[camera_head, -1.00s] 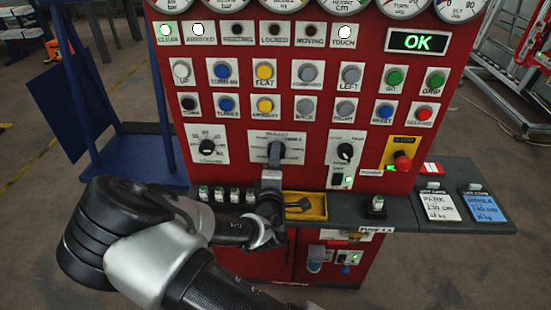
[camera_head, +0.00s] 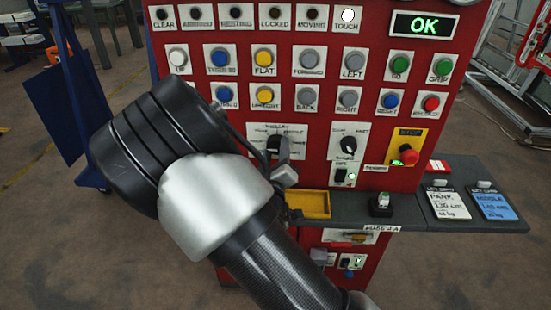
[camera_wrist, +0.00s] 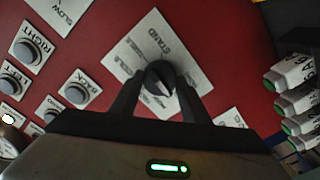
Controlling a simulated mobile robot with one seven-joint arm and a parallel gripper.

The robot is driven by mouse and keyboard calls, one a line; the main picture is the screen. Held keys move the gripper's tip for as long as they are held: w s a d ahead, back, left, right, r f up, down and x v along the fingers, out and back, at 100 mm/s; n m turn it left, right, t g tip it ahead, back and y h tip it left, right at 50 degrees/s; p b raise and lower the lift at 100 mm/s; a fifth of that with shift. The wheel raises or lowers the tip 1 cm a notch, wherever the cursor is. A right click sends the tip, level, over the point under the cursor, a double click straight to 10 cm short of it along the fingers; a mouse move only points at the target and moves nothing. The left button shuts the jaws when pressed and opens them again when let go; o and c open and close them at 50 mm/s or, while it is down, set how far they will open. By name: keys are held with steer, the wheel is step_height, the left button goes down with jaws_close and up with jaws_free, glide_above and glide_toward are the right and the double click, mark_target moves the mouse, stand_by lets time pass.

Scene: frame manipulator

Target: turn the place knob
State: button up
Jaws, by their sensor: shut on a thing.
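The black place knob (camera_head: 273,144) sits on a white label plate in the middle of the red panel, under the rows of buttons. In the wrist view the knob (camera_wrist: 158,74) shows between my two dark fingers, with its pale pointer mark near the lower side. The plate's word STAND is readable there; other words are blurred. My gripper (camera_wrist: 161,88) is shut on the knob, one finger on each side. In the head view my gripper (camera_head: 280,150) is small and partly hidden behind my own arm, which also covers the panel's lower left.
A speed knob (camera_head: 348,144) and a red stop button (camera_head: 408,154) are to the right. The grey shelf (camera_head: 345,209) below bears a yellow tray (camera_head: 314,205). Several white-and-green plugs (camera_wrist: 290,77) show in the wrist view. The OK display (camera_head: 424,24) is lit green.

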steer(key=m+b, duration=0.4)
steer(key=shift+f+m, duration=0.25)
steer(key=shift+m, duration=0.05)
steer(key=m+b, duration=0.1)
steer(key=b, duration=0.1)
steer(key=m+b, duration=0.2)
steer(key=shift+r+m, duration=0.2)
steer(key=shift+m, duration=0.1)
steer(key=o, duration=1.1)
steer(key=shift+s, duration=0.15)
steer(key=shift+s+a+p, duration=0.15)
steer(key=shift+s+p, duration=3.5)
steer(key=shift+s, duration=0.65)
steer(key=shift+s+a+p, duration=0.15)
steer(key=shift+s+p, duration=3.45)
steer(key=shift+s, duration=0.7)
